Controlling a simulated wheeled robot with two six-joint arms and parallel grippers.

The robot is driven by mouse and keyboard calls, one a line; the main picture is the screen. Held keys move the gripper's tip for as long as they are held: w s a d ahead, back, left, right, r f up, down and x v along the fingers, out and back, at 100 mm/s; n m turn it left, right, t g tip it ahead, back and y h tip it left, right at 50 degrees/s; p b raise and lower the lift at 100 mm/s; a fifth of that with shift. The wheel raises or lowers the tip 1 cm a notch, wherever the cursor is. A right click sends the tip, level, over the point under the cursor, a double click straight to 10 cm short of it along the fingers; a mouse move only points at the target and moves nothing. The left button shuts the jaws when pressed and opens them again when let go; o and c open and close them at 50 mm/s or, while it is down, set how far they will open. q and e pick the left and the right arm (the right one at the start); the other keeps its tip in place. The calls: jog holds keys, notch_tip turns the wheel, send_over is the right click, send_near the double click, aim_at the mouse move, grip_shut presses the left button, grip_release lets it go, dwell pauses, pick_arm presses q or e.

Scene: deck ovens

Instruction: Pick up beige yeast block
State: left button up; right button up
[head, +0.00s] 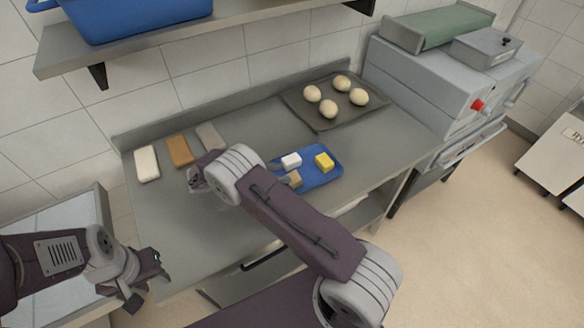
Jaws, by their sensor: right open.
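The beige yeast block (295,179) lies on the near left part of a blue tray (322,178) on the steel worktop in the head view. A white block (291,160) and a yellow block (324,162) lie on the same tray. My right gripper (196,182) is open over the worktop, left of the tray and apart from the beige block. My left gripper (152,281) is at the lower left, near the worktop's front left corner. Its fingers look spread and empty.
White (147,163), brown (179,151) and grey (210,136) flat pieces lie along the worktop's back left. A dark baking tray (317,115) with several dough balls stands at the back right. A shelf (110,52) with a blue bin (140,18) hangs above. The oven (430,85) is right.

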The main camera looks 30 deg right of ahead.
aim_at(293, 177)
jog(key=shift+s+a+r, duration=0.1)
jog(key=shift+s+a, duration=0.85)
jog(key=shift+s, duration=0.05)
jog(key=p+x, duration=0.1)
jog(key=x, duration=0.1)
jog(key=w+x, duration=0.1)
jog(key=x, duration=0.2)
jog(key=shift+p, duration=0.35)
jog(key=shift+s, duration=0.1)
jog(key=shift+s+d+p, duration=0.15)
jog(key=shift+d+p, duration=0.35)
jog(key=shift+d, duration=0.1)
jog(key=shift+s+d+p, duration=0.2)
jog(key=shift+d+p, duration=0.25)
jog(key=shift+d, duration=0.15)
jog(key=shift+w+d+f, duration=0.2)
jog(key=shift+d+f, duration=0.65)
jog(key=shift+d, duration=0.25)
jog(key=shift+d+f, duration=0.15)
jog(key=shift+c, duration=0.6)
jog(key=c, duration=0.6)
jog(key=shift+c, duration=1.3)
pick_arm(q)
jog(key=r, duration=0.4)
jog(key=shift+s+a, duration=0.15)
jog(key=shift+s, duration=0.2)
